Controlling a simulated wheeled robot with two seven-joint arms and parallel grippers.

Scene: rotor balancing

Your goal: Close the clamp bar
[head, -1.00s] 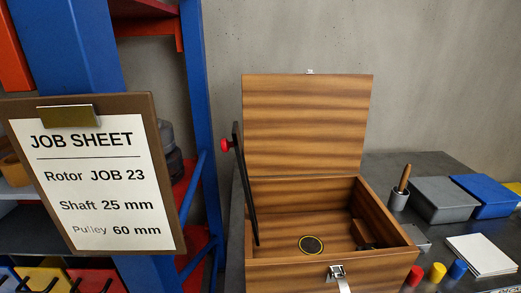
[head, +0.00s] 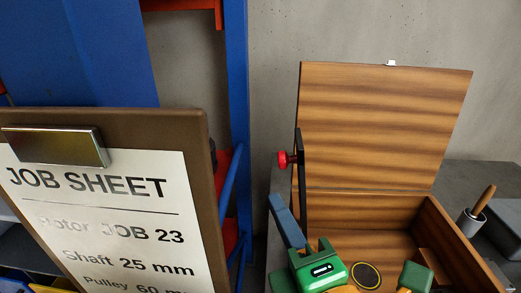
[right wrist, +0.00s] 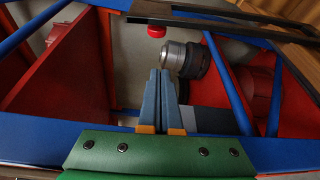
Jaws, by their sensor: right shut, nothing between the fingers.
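The clamp bar (head: 301,178) is a thin black bar standing upright at the left side of an open wooden box (head: 445,235). Its red knob (head: 284,159) sticks out to the left near the top. My right gripper (head: 275,200), green with blue-grey fingers, is below the knob and left of the bar, apart from the knob. In the right wrist view its fingers (right wrist: 160,74) are shut together and empty. The red knob (right wrist: 157,31) shows there just beyond the fingertips. My left gripper is not in view.
The box lid (head: 385,130) stands open against the wall side. A black disc with a yellow ring (head: 366,274) lies in the box. A job sheet clipboard (head: 195,150) and blue rack post (head: 236,90) are at left. A grey cup with a wooden handle (head: 471,222) stands at right.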

